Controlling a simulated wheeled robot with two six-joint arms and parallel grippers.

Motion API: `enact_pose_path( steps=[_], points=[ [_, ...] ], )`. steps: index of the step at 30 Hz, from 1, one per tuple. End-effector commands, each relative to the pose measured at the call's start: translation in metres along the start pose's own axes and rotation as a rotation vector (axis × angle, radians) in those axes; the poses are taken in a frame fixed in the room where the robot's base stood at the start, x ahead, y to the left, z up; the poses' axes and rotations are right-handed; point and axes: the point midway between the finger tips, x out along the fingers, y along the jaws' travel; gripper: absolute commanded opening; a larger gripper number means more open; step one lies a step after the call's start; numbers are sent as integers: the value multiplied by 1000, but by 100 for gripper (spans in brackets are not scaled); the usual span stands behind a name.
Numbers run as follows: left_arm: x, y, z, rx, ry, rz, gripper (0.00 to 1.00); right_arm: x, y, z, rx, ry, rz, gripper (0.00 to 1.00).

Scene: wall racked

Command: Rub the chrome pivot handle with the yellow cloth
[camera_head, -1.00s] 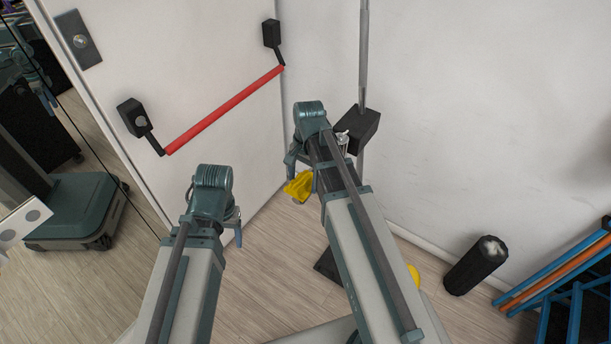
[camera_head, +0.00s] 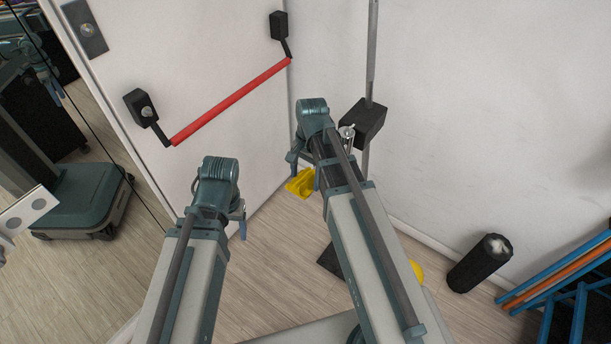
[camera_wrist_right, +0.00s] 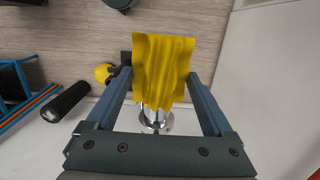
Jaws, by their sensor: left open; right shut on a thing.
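The yellow cloth (camera_head: 300,184) hangs from my right gripper (camera_head: 305,172). In the right wrist view the cloth (camera_wrist_right: 165,68) is draped between the two fingers of the right gripper (camera_wrist_right: 165,92), which is shut on it. The chrome pivot handle (camera_head: 348,132) is by the black box on the wall post, partly hidden by my right arm. In the right wrist view the chrome handle (camera_wrist_right: 156,120) shows below the cloth, its upper part covered; I cannot tell whether they touch. My left gripper (camera_head: 234,215) is open and empty in front of the door.
A red push bar (camera_head: 230,102) crosses the white door. A black box (camera_head: 363,121) sits on the wall post. A yellow round object (camera_head: 416,271) is partly hidden by my right arm.

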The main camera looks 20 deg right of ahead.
Motion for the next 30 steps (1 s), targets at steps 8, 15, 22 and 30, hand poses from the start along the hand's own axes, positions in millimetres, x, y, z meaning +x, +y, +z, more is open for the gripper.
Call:
enact_pose_path(
  steps=[8,15,22,30],
  points=[
    [-1,0,0,0,0,0,67,-2,-1,-7,0,0,0,11],
    [-2,0,0,0,0,0,67,-4,-1,-16,0,0,0,11],
    [-1,0,0,0,0,0,67,-3,-1,-21,1,0,0,11],
    [0,0,0,0,0,0,67,-3,-1,-31,-1,0,0,11]
  ],
)
